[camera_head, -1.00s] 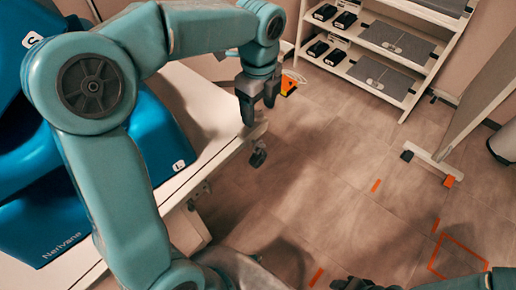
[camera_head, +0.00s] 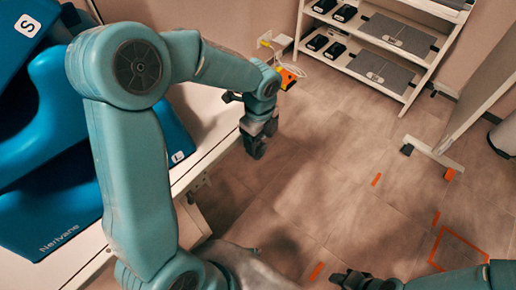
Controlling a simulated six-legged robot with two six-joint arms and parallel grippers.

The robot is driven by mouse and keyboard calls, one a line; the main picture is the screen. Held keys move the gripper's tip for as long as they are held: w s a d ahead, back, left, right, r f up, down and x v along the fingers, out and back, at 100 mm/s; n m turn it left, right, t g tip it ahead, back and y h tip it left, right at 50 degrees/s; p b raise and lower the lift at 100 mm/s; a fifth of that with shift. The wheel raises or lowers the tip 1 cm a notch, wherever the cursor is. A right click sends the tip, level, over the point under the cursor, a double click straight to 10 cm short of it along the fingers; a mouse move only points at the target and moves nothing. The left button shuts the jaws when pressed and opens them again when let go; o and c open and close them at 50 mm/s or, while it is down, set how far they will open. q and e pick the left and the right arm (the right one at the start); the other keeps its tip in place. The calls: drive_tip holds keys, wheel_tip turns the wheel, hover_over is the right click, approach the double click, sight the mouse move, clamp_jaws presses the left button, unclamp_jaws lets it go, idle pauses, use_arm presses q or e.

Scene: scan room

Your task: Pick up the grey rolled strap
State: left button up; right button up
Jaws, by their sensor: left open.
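I cannot make out a grey rolled strap for certain in the head view. My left gripper (camera_head: 256,148) points down just off the right edge of the white table (camera_head: 216,140), over the floor. It is open, and I see nothing between its fingers. My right gripper (camera_head: 358,281) shows only in part at the bottom edge, low over the floor. Its jaw state is unclear.
A white shelf unit (camera_head: 408,82) at the back holds flat grey pads (camera_head: 399,36) and small black items (camera_head: 345,13). Blue cushions (camera_head: 50,130) lie on the table at left. A white panel stand (camera_head: 432,157) is at right. The middle floor is clear.

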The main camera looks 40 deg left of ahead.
use_arm(q)
drive_tip(key=shift+a+f, duration=0.1)
drive_tip(key=shift+f, duration=0.55)
drive_tip(key=c, duration=1)
drive_tip(key=shift+r, duration=0.15)
drive_tip(key=shift+w+r, duration=0.1)
drive_tip(key=shift+r, duration=0.2)
drive_tip(key=d, duration=0.6)
drive_tip(key=s+d+b, duration=0.1)
drive_tip(key=d, duration=1.1)
drive_tip(key=shift+s+r+b, duration=0.25)
drive_tip(key=shift+r+b, duration=0.1)
